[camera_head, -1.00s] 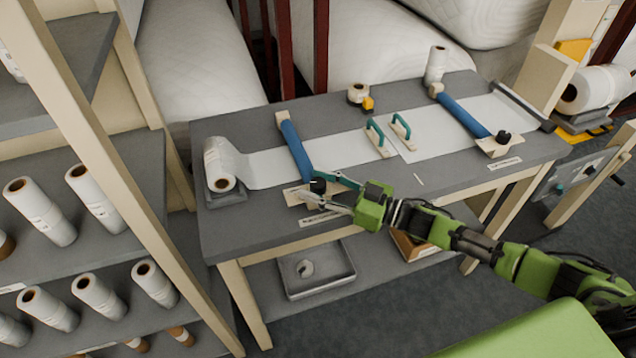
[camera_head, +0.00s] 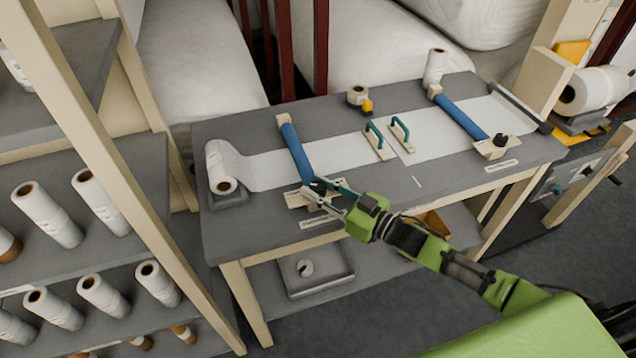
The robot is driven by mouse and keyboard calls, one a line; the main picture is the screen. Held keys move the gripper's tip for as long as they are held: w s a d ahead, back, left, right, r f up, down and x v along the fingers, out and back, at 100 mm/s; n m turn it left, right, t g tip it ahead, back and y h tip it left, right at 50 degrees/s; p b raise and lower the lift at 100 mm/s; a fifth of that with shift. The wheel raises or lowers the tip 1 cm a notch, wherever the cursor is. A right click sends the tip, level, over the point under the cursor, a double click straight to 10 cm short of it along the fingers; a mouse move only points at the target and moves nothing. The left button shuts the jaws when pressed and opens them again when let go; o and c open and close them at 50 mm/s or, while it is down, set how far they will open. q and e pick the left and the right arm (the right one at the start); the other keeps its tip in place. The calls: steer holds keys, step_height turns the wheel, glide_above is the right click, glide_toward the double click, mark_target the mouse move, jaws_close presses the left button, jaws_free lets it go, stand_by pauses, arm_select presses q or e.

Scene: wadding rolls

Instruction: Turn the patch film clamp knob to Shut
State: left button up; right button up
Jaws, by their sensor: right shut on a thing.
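The clamp on the left of the bench has a blue bar (camera_head: 296,152) lying across a white film strip. Its dark knob (camera_head: 318,184) sits on a pale wooden block (camera_head: 294,200) at the bar's near end. My right gripper (camera_head: 325,192), with a green body, reaches in from the right and is shut on the knob, its fingers partly hiding it. The knob's pointer and markings are too small to read. A white label (camera_head: 319,222) lies on the bench edge in front of the block. My left gripper is not in view.
A second blue-barred clamp (camera_head: 460,116) with its own black knob (camera_head: 501,139) stands to the right. Two teal-handled pieces (camera_head: 379,142) lie between the clamps. A white roll (camera_head: 220,168) is at the bench's left end, a tape roll (camera_head: 358,94) behind. Shelves of rolls stand left.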

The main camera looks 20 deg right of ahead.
steer(key=m+t+h+p, duration=0.2)
steer(key=m+h, duration=0.1)
steer(key=h, duration=0.1)
steer(key=shift+s+a+r, duration=0.1)
steer(key=m+t+h, duration=0.1)
steer(key=m+h, duration=0.1)
steer(key=h, duration=0.1)
steer(key=shift+m+h, duration=0.9)
steer(key=shift+h, duration=0.9)
steer(key=o, duration=1.1)
